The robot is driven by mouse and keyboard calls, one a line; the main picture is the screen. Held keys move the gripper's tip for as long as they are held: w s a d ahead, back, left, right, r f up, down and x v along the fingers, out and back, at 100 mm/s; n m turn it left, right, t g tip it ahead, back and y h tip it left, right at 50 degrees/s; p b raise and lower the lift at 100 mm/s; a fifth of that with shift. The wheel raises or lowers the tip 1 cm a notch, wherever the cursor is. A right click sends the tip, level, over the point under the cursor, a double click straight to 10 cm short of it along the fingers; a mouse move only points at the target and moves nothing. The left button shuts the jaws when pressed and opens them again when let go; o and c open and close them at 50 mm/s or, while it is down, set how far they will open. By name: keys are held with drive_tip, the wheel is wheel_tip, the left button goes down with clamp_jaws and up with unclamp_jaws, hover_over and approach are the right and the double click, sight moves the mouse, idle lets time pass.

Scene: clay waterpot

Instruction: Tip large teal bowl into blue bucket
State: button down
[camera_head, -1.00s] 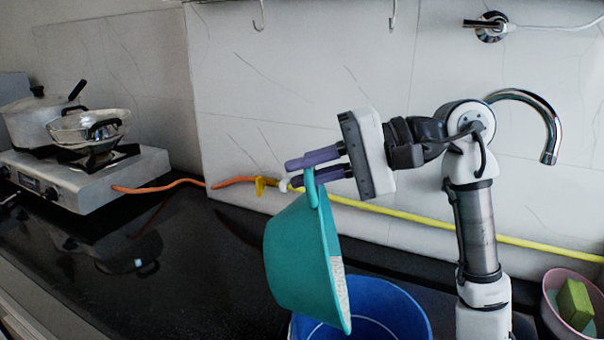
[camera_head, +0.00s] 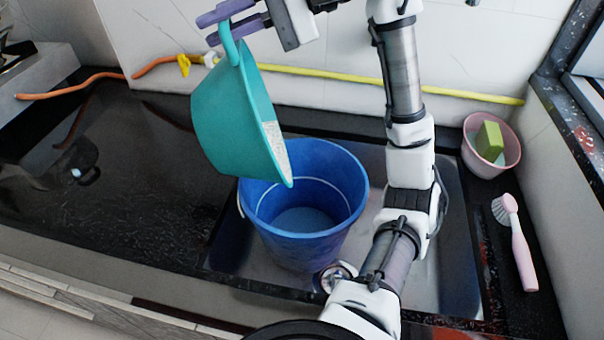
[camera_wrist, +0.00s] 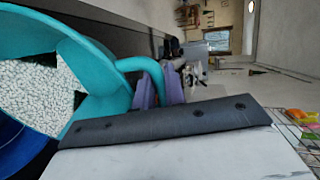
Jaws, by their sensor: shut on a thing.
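The large teal bowl (camera_head: 228,122) hangs steeply tilted on its side, its opening turned right and partly down toward the blue bucket. My gripper (camera_head: 222,24) has its purple fingers shut on the bowl's loop handle at the top; the fingers also show at the handle in the wrist view (camera_wrist: 159,86). White granules (camera_wrist: 35,92) still lie inside the bowl. The blue bucket (camera_head: 305,243) stands upright in the sink. The bowl's lower rim is at the bucket's back left mouth in the picture; I cannot tell whether they touch. The bucket's floor looks blue, with no clear white heap.
A metal sink (camera_head: 448,262) surrounds the bucket. A pink bowl (camera_head: 491,148) with a green sponge (camera_head: 489,140) and a pink brush (camera_head: 516,243) lie on the right. A yellow hose (camera_head: 400,88) runs along the wall.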

drive_tip(key=shift+d, duration=0.15)
drive_tip(key=shift+w+d+r+y+b, duration=0.2)
drive_tip(key=shift+d+y+b, duration=0.2)
drive_tip(key=shift+d, duration=0.35)
drive_tip(key=shift+w+d+r+y+b, duration=0.15)
drive_tip(key=shift+d+y+b, duration=0.2)
drive_tip(key=shift+d, duration=0.35)
drive_tip(key=shift+d, duration=0.15)
idle(0.7)
drive_tip(key=shift+w+d+r+g+y+b, duration=0.15)
drive_tip(key=shift+d+y+b, duration=0.25)
drive_tip(key=shift+d, duration=0.3)
drive_tip(key=shift+w+d+g+y+b, duration=0.15)
drive_tip(key=shift+d+y+b, duration=0.1)
drive_tip(key=shift+d+b, duration=0.35)
drive_tip(key=shift+d, duration=0.1)
drive_tip(key=shift+r, duration=0.1)
idle(1.0)
